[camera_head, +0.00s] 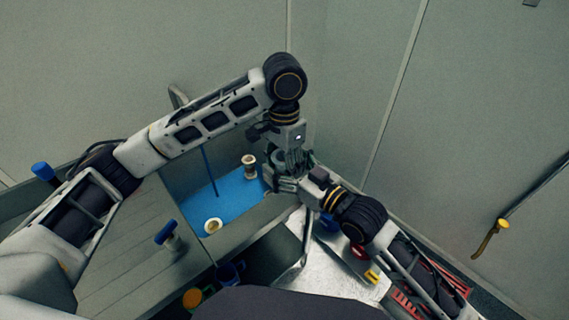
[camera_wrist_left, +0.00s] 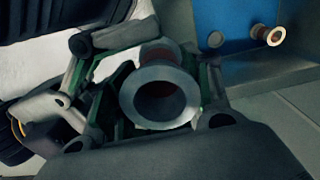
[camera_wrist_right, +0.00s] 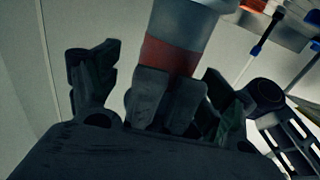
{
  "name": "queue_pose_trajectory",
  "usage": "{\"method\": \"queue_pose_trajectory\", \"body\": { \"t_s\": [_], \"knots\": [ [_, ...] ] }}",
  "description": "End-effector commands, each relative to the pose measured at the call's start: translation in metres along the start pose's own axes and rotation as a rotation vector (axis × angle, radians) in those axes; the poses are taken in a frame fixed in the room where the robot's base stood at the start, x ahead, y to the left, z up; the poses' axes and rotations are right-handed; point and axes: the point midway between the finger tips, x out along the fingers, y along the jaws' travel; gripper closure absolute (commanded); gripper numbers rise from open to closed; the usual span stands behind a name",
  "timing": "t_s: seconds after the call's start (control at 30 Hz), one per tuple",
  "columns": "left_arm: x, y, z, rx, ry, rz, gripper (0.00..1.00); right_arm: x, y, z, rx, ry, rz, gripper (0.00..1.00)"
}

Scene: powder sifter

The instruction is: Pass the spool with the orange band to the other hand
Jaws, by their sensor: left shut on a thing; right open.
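The spool with the orange band (camera_wrist_left: 160,92) is in my left gripper (camera_wrist_left: 155,80), its round grey flange and hollow end facing the left wrist camera. In the right wrist view, the spool's orange-red band (camera_wrist_right: 172,55) lies at the top middle, with its grey end above. My right gripper (camera_wrist_right: 160,78) is open around the spool's lower part, its two fingers spread to either side. Dark pads stand in front of the spool's base there; I cannot tell whether they touch it. In the head view the grippers (camera_head: 290,165) meet and largely hide the spool.
A blue-topped tool (camera_head: 165,234) stands on the left worktop. Walls close off the back.

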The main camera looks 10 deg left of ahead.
Motion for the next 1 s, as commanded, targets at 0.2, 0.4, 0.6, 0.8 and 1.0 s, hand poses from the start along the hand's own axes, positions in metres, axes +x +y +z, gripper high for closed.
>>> {"method": "queue_pose_trajectory", "body": {
  "t_s": [0.2, 0.4, 0.6, 0.8, 1.0],
  "knots": [
    [-0.0004, 0.0000, -0.0001, 0.000, 0.001, 0.000, 0.81, 0.0006, -0.0001, -0.0001, 0.000, 0.000, 0.000, 0.20],
    [-0.0004, 0.0000, -0.0001, 0.000, 0.001, 0.000, 0.81, 0.0005, 0.0000, 0.0000, 0.000, 0.000, 0.000, 0.35],
    [-0.0004, 0.0000, -0.0001, 0.000, 0.001, 0.000, 0.81, 0.0004, 0.0000, 0.0000, 0.000, 0.000, 0.000, 0.61],
    [-0.0004, 0.0000, -0.0001, 0.000, 0.001, 0.000, 0.42, 0.0003, 0.0000, -0.0008, 0.000, 0.002, 0.000, 0.76],
    [-0.0003, 0.0000, -0.0001, 0.000, 0.000, 0.000, 0.23, 0.0003, 0.0000, -0.0008, 0.000, 0.002, 0.000, 0.76]
  ]
}}
